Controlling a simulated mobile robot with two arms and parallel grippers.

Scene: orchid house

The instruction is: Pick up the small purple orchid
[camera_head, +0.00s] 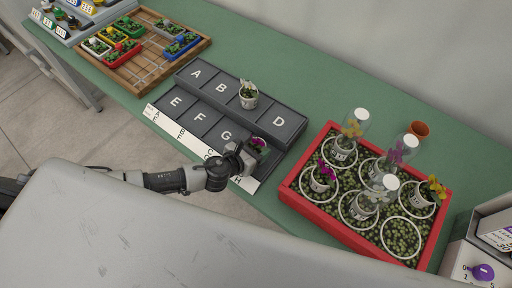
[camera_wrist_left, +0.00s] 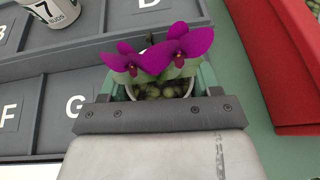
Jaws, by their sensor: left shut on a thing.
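A small purple orchid (camera_head: 259,142) in a pale pot is at the front right end of the dark lettered rack (camera_head: 290,133), by the slot right of G. My left gripper (camera_head: 252,155) is shut on its pot. In the left wrist view, two magenta blooms of this orchid (camera_wrist_left: 165,52) stand above the pot, between the green-edged fingers (camera_wrist_left: 160,85). I cannot tell whether the pot rests on the rack or hangs just above it. Another small purple orchid (camera_head: 321,179) stands in the red tray (camera_head: 291,200). My right gripper is not in view.
A white pot marked 7 (camera_head: 248,100) stands in the rack's back row. The red tray also holds orchids under clear covers (camera_head: 357,124) and a yellow one (camera_head: 436,187). A wooden tray (camera_head: 135,75) with coloured boxes lies far left. Green bench (camera_head: 300,75) behind the rack is clear.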

